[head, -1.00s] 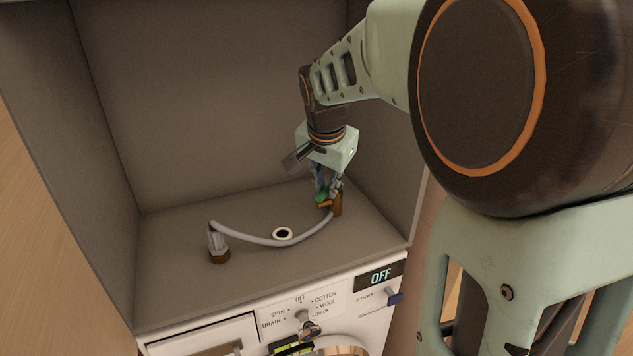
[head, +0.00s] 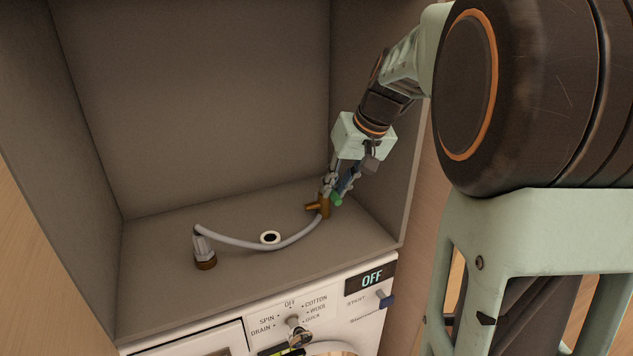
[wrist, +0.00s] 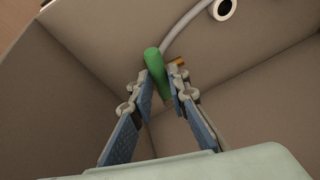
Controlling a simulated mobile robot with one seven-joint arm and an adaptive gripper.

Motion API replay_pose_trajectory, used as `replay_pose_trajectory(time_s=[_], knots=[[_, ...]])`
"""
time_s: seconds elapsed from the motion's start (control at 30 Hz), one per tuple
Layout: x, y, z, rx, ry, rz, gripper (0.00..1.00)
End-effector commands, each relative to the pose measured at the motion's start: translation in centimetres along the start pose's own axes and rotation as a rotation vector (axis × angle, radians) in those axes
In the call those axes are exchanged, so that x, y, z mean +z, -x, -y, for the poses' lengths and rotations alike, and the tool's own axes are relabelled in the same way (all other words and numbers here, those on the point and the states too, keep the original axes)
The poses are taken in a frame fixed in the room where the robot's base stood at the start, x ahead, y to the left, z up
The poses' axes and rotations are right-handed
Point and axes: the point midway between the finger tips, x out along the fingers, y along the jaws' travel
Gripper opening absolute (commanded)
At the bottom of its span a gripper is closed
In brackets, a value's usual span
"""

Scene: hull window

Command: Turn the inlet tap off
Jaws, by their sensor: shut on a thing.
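The inlet tap (head: 324,207) is a brass body standing at the right rear of the shelf on top of the washing machine. Its green handle (head: 338,199) now points to the right of the brass body in the head view. My gripper (head: 336,188) is shut on the green handle from above. In the wrist view, the green handle (wrist: 157,72) lies between the two blue-padded fingers of my gripper (wrist: 160,82). A bit of brass (wrist: 178,62) shows behind the right finger; the rest of the tap is hidden there.
A grey hose (head: 250,244) curves from the tap to a fitting (head: 204,251) at the left. A white ring with a dark hole (head: 270,237) lies behind the hose. Alcove walls stand close at the right and back. The machine's display (head: 372,277) reads OFF.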

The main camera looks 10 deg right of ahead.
Motion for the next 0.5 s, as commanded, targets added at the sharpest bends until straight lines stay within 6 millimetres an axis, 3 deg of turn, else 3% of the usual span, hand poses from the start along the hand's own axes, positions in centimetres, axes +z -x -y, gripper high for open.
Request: replay_pose_trajectory(time_s=[0.5], knots=[[-0.22,0.15,-0.95,-0.055,0.140,0.030,0.00]])
